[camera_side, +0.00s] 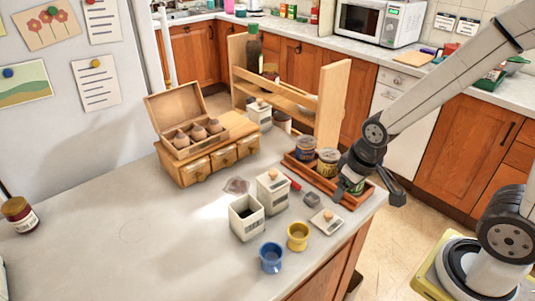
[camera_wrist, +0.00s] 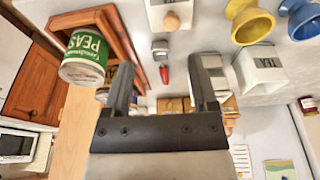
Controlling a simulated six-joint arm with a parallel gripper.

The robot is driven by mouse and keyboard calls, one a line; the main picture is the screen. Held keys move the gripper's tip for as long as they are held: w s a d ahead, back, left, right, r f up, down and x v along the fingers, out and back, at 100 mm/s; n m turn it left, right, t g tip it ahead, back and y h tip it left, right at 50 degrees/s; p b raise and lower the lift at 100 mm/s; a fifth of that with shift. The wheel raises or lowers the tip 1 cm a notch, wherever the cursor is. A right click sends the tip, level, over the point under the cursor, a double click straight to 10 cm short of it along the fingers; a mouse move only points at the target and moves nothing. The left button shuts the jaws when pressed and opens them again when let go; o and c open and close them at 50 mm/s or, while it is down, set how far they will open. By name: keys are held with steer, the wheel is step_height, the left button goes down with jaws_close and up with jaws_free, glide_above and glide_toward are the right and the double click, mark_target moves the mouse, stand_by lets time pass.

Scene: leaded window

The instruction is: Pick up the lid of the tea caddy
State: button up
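A square pale lid with a round wooden knob (camera_side: 327,220) lies flat on the worktop near its right edge; it also shows at the top of the wrist view (camera_wrist: 172,18). An open white caddy (camera_side: 246,218) with dark contents stands left of it. Behind that stands a white caddy with its knobbed lid on (camera_side: 271,190). My gripper (camera_side: 370,186) is up and right of the loose lid, by the wooden tray. In the wrist view its fingers (camera_wrist: 164,80) are apart with nothing held between them.
A green-labelled peas can (camera_wrist: 87,55) stands in the wooden tray (camera_side: 300,176) close to my gripper, beside jars. A small grey item (camera_side: 311,199) lies behind the lid. A yellow cup (camera_side: 297,236) and blue cup (camera_side: 271,258) stand in front.

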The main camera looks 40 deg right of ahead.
mark_target(329, 213)
steer(key=m+g+y, duration=0.1)
steer(key=m, duration=0.5)
steer(key=w+d+m+y, duration=0.1)
steer(key=m+y, duration=0.1)
steer(key=m, duration=0.4)
steer(key=w+d+f+m+g+y, duration=0.1)
steer(key=m, duration=0.5)
steer(key=shift+w+f+g+y, duration=0.1)
steer(key=shift+w+g+y, duration=0.1)
steer(key=shift+g+y, duration=0.1)
steer(key=shift+f, duration=0.1)
steer(key=shift+x, duration=1.2)
steer(key=shift+x, duration=2.6)
